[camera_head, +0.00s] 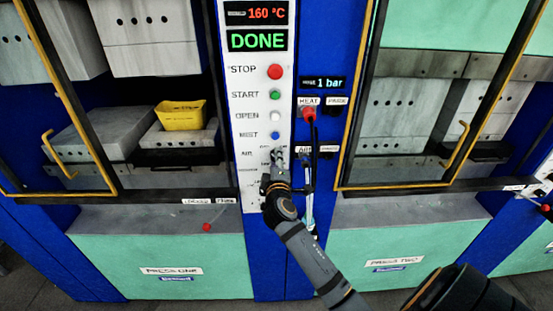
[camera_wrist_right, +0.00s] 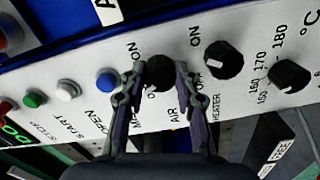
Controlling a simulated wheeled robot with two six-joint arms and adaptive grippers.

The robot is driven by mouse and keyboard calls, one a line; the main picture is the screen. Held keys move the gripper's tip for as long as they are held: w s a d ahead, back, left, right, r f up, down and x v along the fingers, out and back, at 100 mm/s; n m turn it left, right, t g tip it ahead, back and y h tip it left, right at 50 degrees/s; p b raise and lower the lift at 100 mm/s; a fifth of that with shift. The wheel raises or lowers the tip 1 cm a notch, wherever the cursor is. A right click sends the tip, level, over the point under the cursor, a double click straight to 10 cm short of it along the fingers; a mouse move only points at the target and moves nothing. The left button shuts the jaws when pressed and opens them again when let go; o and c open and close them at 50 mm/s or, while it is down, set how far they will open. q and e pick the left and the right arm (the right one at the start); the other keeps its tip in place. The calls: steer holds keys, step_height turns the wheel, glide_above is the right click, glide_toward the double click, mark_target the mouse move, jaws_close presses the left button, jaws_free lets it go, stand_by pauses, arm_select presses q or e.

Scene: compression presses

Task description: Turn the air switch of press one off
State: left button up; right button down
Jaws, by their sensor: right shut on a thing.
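The white control panel of press one (camera_head: 258,110) stands upright between the two presses. The air switch, a black knob (camera_wrist_right: 157,75) above the label AIR, sits on this panel in the right wrist view. My right gripper (camera_wrist_right: 160,82) has one finger on each side of the knob and is shut on it. The fingers cover part of the knob's sides and of the lettering around it, so I cannot tell its setting. In the head view my right gripper (camera_head: 278,160) reaches the panel beside the AIR label, and it hides the knob. My left gripper is not in view.
The heater switch (camera_wrist_right: 223,60) and a temperature dial (camera_wrist_right: 289,76) are close by. On the other side is the blue mist button (camera_wrist_right: 106,82). The display (camera_head: 257,40) reads DONE. A yellow tray (camera_head: 180,115) sits in press one.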

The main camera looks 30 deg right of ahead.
stand_by(0.5)
steer(key=c, duration=1)
jaws_free()
steer(key=v, duration=0.7)
steer(key=shift+s+a, duration=0.25)
steer(key=shift+w+d, duration=0.1)
